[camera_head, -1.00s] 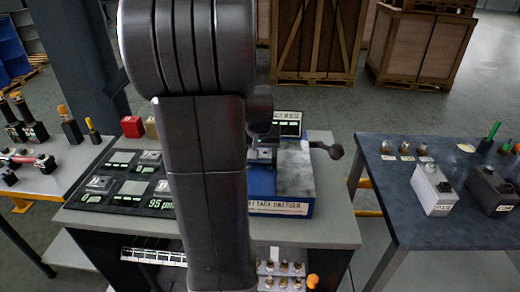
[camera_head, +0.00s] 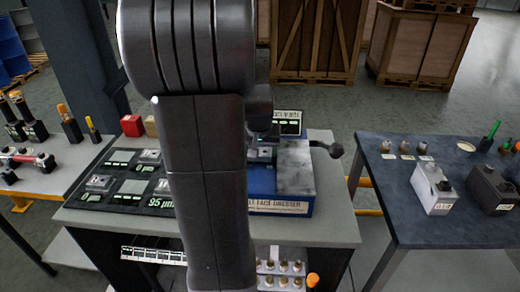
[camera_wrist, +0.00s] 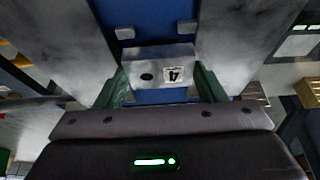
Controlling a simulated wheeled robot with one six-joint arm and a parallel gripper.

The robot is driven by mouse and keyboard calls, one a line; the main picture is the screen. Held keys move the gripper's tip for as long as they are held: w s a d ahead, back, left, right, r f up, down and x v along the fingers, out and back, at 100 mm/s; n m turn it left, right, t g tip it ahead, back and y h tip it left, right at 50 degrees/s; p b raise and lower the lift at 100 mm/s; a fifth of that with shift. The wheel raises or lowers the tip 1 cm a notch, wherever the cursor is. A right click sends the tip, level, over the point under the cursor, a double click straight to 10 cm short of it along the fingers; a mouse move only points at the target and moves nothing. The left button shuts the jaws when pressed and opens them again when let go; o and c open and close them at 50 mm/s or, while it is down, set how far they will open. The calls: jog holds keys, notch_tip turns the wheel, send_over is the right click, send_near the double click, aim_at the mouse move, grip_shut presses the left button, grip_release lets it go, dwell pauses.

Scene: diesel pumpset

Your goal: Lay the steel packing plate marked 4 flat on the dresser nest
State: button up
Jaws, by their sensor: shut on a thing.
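The steel packing plate marked 4 (camera_wrist: 152,72) is between the fingers of my gripper (camera_wrist: 160,86) in the wrist view, its number upside down. My gripper is shut on it. The blue face dresser (camera_wrist: 153,12) with grey steel blocks lies beneath, and two small grey lugs show just beyond the plate. I cannot tell whether the plate touches the dresser. In the head view my gripper (camera_head: 262,150) is over the left part of the dresser (camera_head: 297,180), partly hidden by my arm, and the nest is not clearly visible there.
A black board (camera_head: 125,185) with labelled pads and plates lies left of the dresser on the grey bench. A lever with a dark knob (camera_head: 335,149) sticks out at the dresser's right. A dark side table (camera_head: 400,215) with boxes stands to the right.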

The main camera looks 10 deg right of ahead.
jog(key=shift+f, duration=0.1)
jog(key=shift+f+b, duration=0.25)
jog(key=shift+b, duration=0.1)
jog(key=o, duration=1.4)
jog(key=shift+w+a, duration=0.1)
jog(key=shift+a, duration=0.1)
jog(key=shift+c, duration=0.2)
jog(key=shift+d, duration=0.1)
jog(key=shift+d+r, duration=0.1)
jog(key=shift+r, duration=0.5)
jog(key=v, duration=1.2)
jog(key=shift+s+a+r+p, duration=0.25)
jog(key=shift+s+a+p, duration=0.05)
jog(key=shift+s+a, duration=0.1)
